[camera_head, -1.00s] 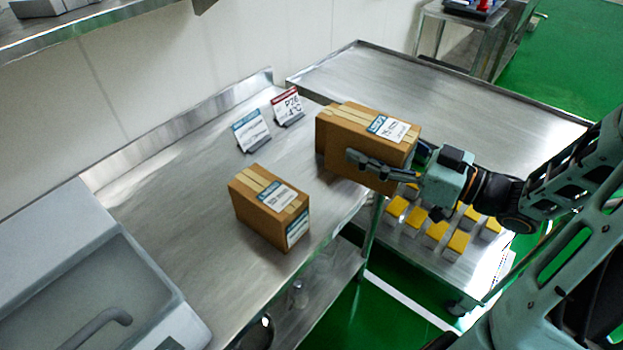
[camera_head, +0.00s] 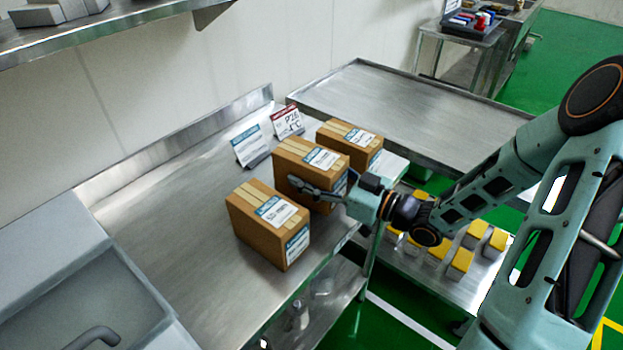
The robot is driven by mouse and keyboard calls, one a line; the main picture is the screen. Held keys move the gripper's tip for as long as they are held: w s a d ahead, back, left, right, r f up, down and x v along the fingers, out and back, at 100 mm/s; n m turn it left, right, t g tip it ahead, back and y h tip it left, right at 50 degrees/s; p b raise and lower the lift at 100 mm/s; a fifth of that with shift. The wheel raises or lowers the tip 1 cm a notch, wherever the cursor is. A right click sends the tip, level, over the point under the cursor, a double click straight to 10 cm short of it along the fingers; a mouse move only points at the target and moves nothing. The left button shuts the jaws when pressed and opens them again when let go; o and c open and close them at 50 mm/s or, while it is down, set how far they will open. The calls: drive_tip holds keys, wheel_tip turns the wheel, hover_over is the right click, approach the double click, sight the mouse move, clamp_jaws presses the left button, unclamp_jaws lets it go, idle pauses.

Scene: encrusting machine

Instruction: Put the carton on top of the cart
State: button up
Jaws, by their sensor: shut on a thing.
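My gripper (camera_head: 318,190) is shut on the middle of three brown cartons. This held carton (camera_head: 293,163) has tan tape and a white and blue label on top. It is upright at the counter, between the other two; I cannot tell whether its underside touches the surface. One carton (camera_head: 264,233) stands nearer, to its left, and another carton (camera_head: 346,137) stands behind it to the right. The steel cart (camera_head: 420,107) is to the right, its flat top bare where I see it. My arm covers part of its right side.
The steel counter (camera_head: 170,215) has a sink (camera_head: 85,300) at the left and two small signs (camera_head: 250,146) at the back. Yellow-topped blocks (camera_head: 460,262) sit on the cart's lower shelf. A shelf (camera_head: 110,32) overhangs at upper left. A side table (camera_head: 460,42) stands beyond.

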drive_tip(key=shift+d+f, duration=0.1)
drive_tip(key=shift+f, duration=0.9)
drive_tip(key=shift+f, duration=0.2)
drive_tip(key=o, duration=1.4)
drive_tip(key=shift+o, duration=0.2)
drive_tip(key=shift+d, duration=0.15)
